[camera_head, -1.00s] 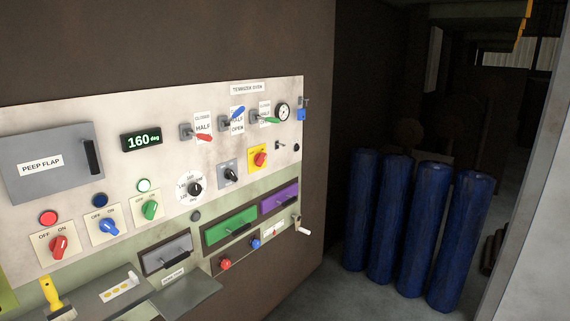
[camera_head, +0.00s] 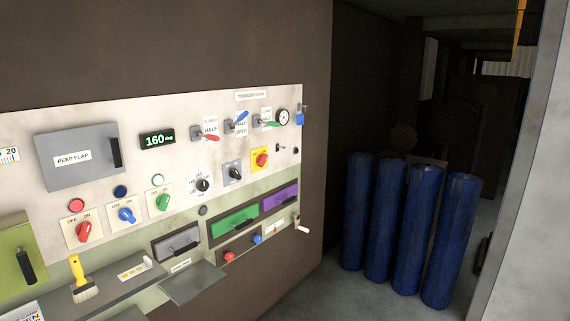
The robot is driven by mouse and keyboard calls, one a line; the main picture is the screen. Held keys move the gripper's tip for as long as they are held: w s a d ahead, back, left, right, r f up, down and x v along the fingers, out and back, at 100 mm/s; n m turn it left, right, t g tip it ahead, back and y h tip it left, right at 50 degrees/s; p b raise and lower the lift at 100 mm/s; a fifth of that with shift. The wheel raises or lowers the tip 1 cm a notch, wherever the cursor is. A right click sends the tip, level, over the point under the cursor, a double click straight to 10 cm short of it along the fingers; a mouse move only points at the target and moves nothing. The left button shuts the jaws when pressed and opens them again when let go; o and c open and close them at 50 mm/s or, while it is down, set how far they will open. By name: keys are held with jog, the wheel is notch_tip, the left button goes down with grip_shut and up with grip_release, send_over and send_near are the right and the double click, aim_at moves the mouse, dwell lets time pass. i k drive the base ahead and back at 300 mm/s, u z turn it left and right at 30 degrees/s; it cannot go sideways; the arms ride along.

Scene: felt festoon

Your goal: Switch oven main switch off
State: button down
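The oven control panel (camera_head: 110,115) fills the left and middle of the head view. A red rotary knob on a yellow plate (camera_head: 261,160) sits at its right part; I cannot read a label on it. At the lower left are three OFF/ON knobs: red (camera_head: 83,232), blue (camera_head: 127,215) and green (camera_head: 163,202). A red lamp (camera_head: 76,206), a dark blue lamp (camera_head: 120,191) and a pale, lit-looking lamp (camera_head: 158,180) sit above them. A display (camera_head: 157,140) reads 160 deg. My gripper is out of view.
A grey peep flap (camera_head: 76,157), levers (camera_head: 210,136) and black dials (camera_head: 203,185) are on the panel. A grey shelf (camera_head: 194,284) juts out below, left of a crank (camera_head: 299,222). Blue rolls (camera_head: 405,228) stand on the floor at right, with a light wall edge (camera_head: 530,200) beyond.

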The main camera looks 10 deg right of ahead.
aim_at(261, 159)
jog(key=u, duration=0.15)
jog(key=i, duration=0.9)
jog(key=z, duration=0.85)
jog(key=k, duration=0.15)
jog(key=u, duration=3.2)
